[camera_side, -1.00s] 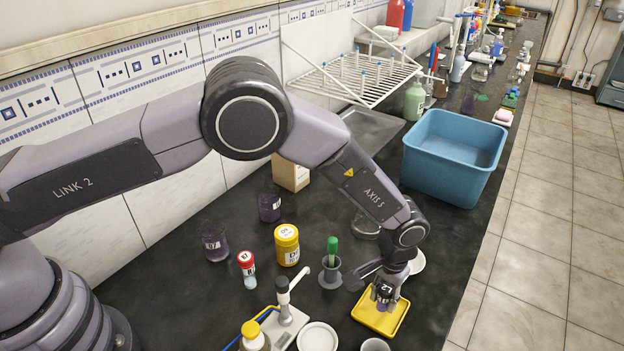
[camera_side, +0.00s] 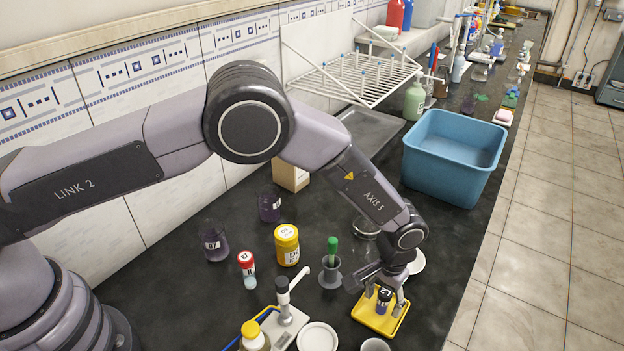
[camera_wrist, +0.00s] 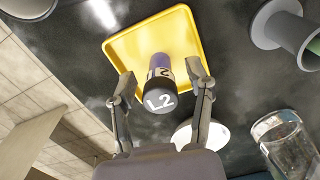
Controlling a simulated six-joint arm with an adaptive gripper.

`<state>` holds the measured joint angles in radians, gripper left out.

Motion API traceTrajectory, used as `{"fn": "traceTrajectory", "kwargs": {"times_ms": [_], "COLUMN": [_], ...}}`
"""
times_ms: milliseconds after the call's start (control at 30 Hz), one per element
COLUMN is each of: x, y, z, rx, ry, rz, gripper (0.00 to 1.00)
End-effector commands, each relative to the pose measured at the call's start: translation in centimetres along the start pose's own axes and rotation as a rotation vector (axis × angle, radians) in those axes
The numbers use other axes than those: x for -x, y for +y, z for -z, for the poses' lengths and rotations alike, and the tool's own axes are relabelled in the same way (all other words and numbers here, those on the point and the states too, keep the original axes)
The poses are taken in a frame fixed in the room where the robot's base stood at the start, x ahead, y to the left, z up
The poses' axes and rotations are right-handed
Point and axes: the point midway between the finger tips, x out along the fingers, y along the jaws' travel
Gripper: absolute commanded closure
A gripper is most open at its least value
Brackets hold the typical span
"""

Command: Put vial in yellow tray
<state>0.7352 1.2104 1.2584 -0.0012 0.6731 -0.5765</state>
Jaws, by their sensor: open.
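The vial (camera_side: 384,297) has a dark cap marked L2 and a purple body. It stands upright in the yellow tray (camera_side: 366,315). In the wrist view the vial (camera_wrist: 159,92) shows over the bare yellow floor of the tray (camera_wrist: 130,47). My gripper (camera_side: 385,304) is over the tray, with its fingers down on either side of the vial. In the wrist view my gripper (camera_wrist: 162,84) is open, with a gap between each finger and the vial. The vial's base is partly hidden by its cap and body in the wrist view.
A grey holder with a green-topped item (camera_side: 331,265) stands left of the tray. A yellow jar (camera_side: 287,245) and a blue tub (camera_side: 453,160) stand behind. A clear glass (camera_wrist: 286,145) is close by in the wrist view.

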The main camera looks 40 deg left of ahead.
Motion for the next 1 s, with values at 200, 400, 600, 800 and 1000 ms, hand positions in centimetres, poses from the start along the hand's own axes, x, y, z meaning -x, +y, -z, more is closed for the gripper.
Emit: {"fn": "traceTrajectory", "kwargs": {"times_ms": [200,400,600,800,1000], "x": [3.9,8.3,11.2,15.3,26.8], "y": [0.1,0.1,0.0,-2.1,-11.1], "z": [0.1,0.1,0.0,0.5,-0.6], "rx": [0.000,0.000,0.000,0.011,0.048], "ry": [0.004,0.004,0.002,0.024,0.117], "rz": [-0.003,-0.002,-0.001,-0.014,-0.051], "gripper": [0.48,0.48,0.48,0.48,0.48]}}
